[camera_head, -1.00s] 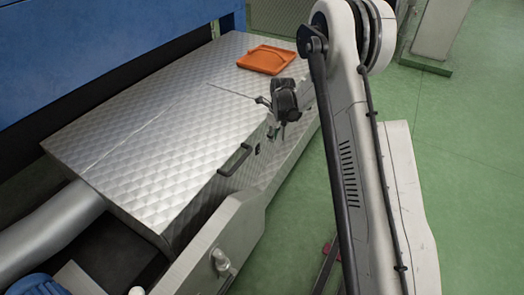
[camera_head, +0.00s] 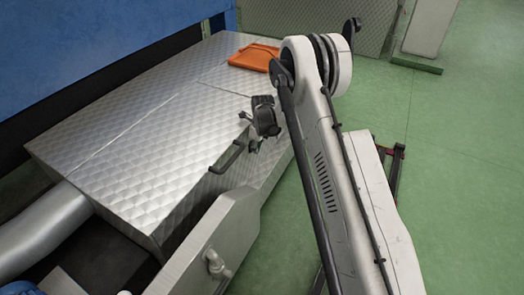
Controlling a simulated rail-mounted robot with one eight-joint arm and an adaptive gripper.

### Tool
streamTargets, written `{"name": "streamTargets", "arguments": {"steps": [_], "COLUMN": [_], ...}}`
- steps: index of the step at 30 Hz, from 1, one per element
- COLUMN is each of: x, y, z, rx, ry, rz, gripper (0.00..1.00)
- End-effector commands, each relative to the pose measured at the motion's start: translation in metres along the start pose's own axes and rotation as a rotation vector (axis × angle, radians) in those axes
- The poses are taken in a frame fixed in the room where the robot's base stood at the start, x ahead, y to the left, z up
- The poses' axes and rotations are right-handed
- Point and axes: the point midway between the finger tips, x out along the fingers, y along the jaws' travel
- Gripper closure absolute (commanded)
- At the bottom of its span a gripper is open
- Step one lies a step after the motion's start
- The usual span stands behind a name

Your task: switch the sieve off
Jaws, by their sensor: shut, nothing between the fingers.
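The quilted metal housing (camera_head: 150,120), which appears to be the sieve, fills the left and middle of the head view. My gripper (camera_head: 249,131) is shut and empty, just right of the handle and over the housing's right edge. I cannot tell whether it touches the housing. A small dark fitting seen earlier on the side face is hidden behind the gripper; I cannot tell whether it is the switch. A metal knob or latch (camera_head: 216,264) sits on the grey side panel (camera_head: 212,240) below.
An orange tray (camera_head: 254,57) lies on the far end of the housing, near my arm. A blue wall or machine panel (camera_head: 90,55) rises behind. A grey pipe (camera_head: 45,225) is at lower left. Green floor (camera_head: 460,170) is open on the right.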

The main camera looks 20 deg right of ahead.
Motion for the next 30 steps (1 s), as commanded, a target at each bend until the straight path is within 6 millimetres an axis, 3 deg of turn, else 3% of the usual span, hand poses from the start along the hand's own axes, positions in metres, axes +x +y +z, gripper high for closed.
{"name": "streamTargets", "arguments": {"steps": [17, 30], "x": [0.0053, -0.0017], "y": [0.0001, 0.0001], "z": [0.0129, 0.0131], "rx": [-0.002, -0.001], "ry": [0.0, -0.001], "rz": [0.0, 0.0], "gripper": [1.0, 1.0]}}
